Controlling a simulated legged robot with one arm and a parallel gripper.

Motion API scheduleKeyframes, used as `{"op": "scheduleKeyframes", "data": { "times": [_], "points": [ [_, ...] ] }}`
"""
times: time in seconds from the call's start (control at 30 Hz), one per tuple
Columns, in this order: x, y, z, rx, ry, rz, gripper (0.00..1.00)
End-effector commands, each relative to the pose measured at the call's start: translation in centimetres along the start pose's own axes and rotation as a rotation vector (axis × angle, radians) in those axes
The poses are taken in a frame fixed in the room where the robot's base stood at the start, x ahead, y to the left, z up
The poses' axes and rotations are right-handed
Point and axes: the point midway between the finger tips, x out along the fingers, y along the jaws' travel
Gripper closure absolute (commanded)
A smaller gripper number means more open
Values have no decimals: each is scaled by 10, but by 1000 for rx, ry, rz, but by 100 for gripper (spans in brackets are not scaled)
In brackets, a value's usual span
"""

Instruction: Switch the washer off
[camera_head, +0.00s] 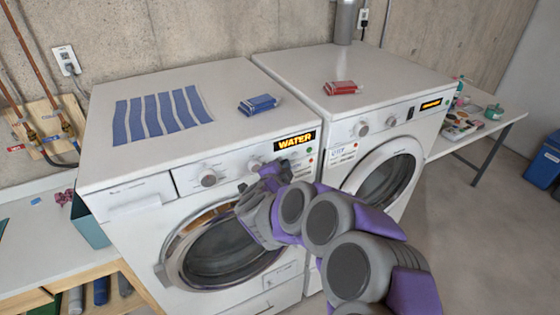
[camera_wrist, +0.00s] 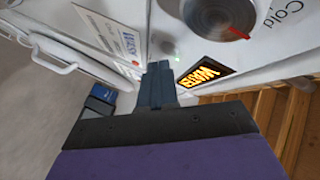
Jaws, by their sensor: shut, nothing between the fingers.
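The washer (camera_head: 130,195) is the white left machine with a round door (camera_head: 225,250). Its lit orange display (camera_head: 295,140) reads "WATER" and also shows in the wrist view (camera_wrist: 206,74). A washer knob (camera_head: 208,178) is on the left of the panel. Another knob (camera_head: 254,165) is just above my gripper; a knob with a red mark (camera_wrist: 225,18) shows beside the word "Cold" in the wrist view. My gripper (camera_head: 272,176) is shut and empty, close to the panel; its fingertips (camera_wrist: 157,70) are near the display. I cannot tell whether they touch the panel.
The dryer (camera_head: 400,85) stands to the right, with its own lit display (camera_head: 431,104).

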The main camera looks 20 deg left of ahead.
Motion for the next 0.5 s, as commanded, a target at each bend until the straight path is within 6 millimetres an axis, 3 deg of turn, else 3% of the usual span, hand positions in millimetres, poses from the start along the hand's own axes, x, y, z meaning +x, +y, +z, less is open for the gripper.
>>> {"op": "scheduleKeyframes", "data": {
  "times": [0.5],
  "points": [
    [-3, 3, -5, 3, -2, 0, 100]
  ]
}}
